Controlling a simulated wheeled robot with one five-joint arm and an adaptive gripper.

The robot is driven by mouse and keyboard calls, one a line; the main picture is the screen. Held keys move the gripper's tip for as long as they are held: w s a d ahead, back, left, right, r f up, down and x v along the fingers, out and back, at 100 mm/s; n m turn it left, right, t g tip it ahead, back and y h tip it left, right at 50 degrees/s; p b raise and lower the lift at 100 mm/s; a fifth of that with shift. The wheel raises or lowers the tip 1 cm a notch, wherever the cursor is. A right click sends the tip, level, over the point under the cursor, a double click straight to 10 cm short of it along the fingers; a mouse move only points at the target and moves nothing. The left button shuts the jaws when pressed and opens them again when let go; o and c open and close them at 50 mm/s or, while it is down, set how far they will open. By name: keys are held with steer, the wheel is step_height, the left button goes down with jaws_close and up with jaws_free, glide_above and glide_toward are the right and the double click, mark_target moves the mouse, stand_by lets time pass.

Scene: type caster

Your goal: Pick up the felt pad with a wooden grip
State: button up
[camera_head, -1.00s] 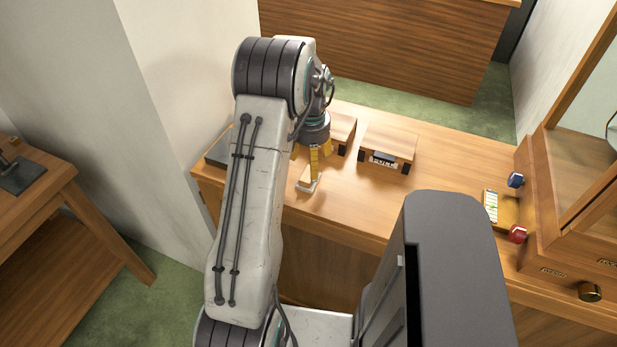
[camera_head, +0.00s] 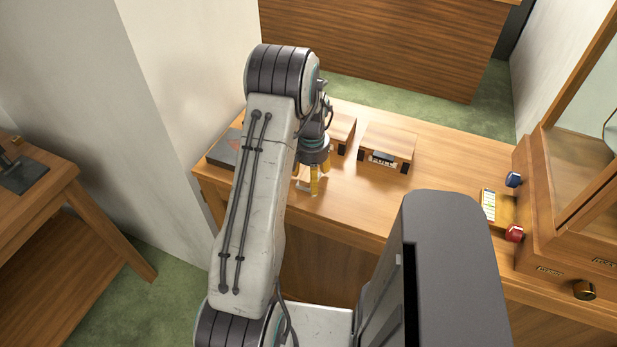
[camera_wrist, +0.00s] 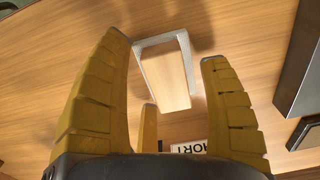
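The felt pad with a wooden grip lies flat on the wooden desk. In the wrist view the pad (camera_wrist: 181,72) shows as a pale grey edge around a light wooden block, between and beyond my fingers. In the head view only a small pale part of the pad (camera_head: 304,186) shows beside my fingers. My gripper (camera_head: 308,184) points down just over it. In the wrist view my gripper (camera_wrist: 165,58) has its yellow fingers spread wide, with nothing held. The gap between fingertips and pad is hard to judge.
A white label reading "HORT" (camera_wrist: 190,147) shows near my fingers. A dark flat box (camera_head: 226,148) lies at the desk's left end. Two small wooden stands (camera_head: 388,146) are behind. A blue item (camera_head: 513,180) and red item (camera_head: 514,233) are at right. The desk's middle is clear.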

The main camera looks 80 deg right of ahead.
steer(key=c, duration=1.2)
steer(key=shift+r, duration=0.1)
steer(key=shift+r, duration=0.6)
step_height(320, 180, up, 3)
steer(key=shift+f+b, duration=0.2)
steer(key=shift+b, duration=0.4)
steer(key=s+d+r, duration=0.1)
steer(key=s+r, duration=0.1)
steer(key=s, duration=0.1)
steer(key=s+d+r, duration=0.2)
steer(key=s, duration=0.2)
steer(key=s+d+r, duration=0.2)
steer(key=s+r, duration=0.1)
steer(key=shift+s+b, duration=0.3)
